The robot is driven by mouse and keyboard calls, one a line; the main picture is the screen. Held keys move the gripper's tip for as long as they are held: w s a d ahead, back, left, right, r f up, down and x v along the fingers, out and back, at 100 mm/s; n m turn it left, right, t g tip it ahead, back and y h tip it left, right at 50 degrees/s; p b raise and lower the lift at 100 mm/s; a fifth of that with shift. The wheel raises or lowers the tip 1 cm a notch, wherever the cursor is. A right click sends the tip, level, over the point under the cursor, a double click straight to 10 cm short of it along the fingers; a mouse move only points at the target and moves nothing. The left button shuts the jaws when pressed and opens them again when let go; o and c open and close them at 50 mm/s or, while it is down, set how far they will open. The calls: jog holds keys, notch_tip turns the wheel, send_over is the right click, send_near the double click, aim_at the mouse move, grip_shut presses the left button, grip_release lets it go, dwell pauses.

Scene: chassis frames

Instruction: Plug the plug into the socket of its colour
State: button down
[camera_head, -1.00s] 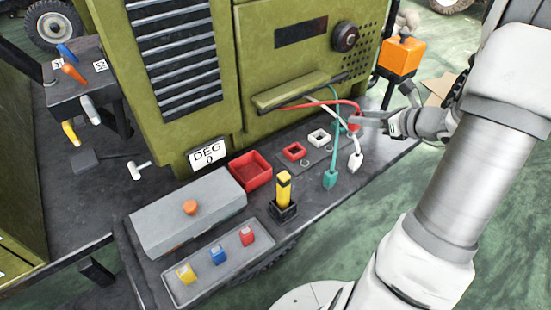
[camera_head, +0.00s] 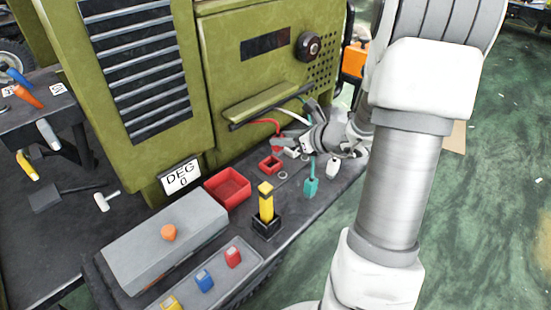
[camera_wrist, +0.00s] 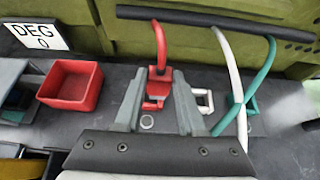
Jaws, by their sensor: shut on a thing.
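My gripper (camera_wrist: 158,97) is shut on the red plug (camera_wrist: 158,82), whose red cable rises to the dark bar. In the wrist view the plug lines up with the red socket (camera_wrist: 152,106), partly hidden behind it. In the head view my gripper (camera_head: 279,136) is above and beyond the red socket (camera_head: 271,165), whose dark opening shows. The plug looks apart from the socket. The white socket (camera_head: 293,152) is right of the red one and also shows in the wrist view (camera_wrist: 204,100). The green plug (camera_head: 311,187) and white plug (camera_head: 333,168) rest on the bench.
A red bin (camera_head: 228,188) and a yellow-topped post (camera_head: 265,201) stand left of the sockets. The green cabinet (camera_head: 225,80) rises behind. White and green cables (camera_wrist: 232,75) hang close to my gripper's right finger. A grey box (camera_head: 165,240) lies at the front left.

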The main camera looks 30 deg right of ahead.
aim_at(277, 154)
jog(key=shift+w+a+f, duration=0.2)
jog(key=shift+a+f, duration=0.1)
jog(key=shift+a, duration=0.15)
jog(key=shift+w+a+f, duration=0.2)
jog(key=shift+a+f, duration=0.1)
jog(key=shift+a, duration=0.15)
jog(key=shift+f+b, duration=0.8)
jog(key=shift+f, duration=1.2)
jog(key=shift+f, duration=0.1)
jog(key=shift+f, duration=0.15)
jog(key=c, duration=0.5)
grip_release()
